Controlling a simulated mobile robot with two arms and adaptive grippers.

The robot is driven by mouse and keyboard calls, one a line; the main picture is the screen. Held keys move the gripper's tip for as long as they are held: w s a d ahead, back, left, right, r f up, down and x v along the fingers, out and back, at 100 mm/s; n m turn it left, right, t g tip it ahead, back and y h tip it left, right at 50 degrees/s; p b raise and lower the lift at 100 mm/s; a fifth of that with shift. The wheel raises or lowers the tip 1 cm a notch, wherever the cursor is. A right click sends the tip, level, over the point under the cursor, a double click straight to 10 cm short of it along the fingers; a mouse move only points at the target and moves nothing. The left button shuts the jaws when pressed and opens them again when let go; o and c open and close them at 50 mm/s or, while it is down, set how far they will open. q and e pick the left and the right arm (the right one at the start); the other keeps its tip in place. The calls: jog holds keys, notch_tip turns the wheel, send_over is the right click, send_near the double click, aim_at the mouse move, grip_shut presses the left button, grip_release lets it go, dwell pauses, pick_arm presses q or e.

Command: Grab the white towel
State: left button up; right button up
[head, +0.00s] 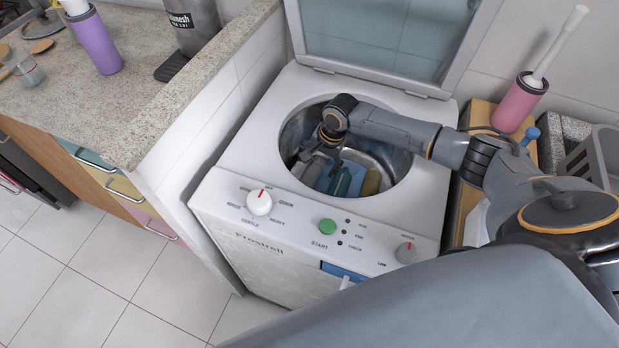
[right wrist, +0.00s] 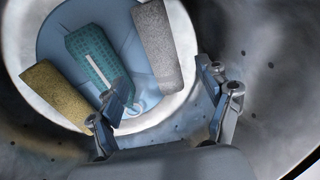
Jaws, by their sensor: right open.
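The palest towel, a grey-white folded one, lies inside the open washer drum; in the right wrist view the white towel (right wrist: 168,42) is at upper centre. In the head view, a greyish piece (head: 312,170) at the drum's left seems to be it, partly behind my gripper. My right gripper (right wrist: 166,98) is inside the drum, open and empty, its fingers apart with the near end of the white towel showing between and beyond them. It also shows in the head view (head: 323,153), pointing down. My left gripper is not in view.
A teal towel (right wrist: 92,58) and a yellowish towel (right wrist: 53,96) lie beside the white one. The metal drum wall (right wrist: 272,60) surrounds my gripper closely. The washer's lid (head: 385,35) stands open behind. A stone counter (head: 150,75) is on the left.

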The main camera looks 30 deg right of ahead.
aim_at(312, 173)
jog(key=x, duration=0.5)
jog(key=b+x, duration=0.1)
jog(key=x, duration=0.2)
jog(key=shift+w+d+f, duration=0.1)
jog(key=shift+w, duration=0.2)
jog(key=c, duration=1.3)
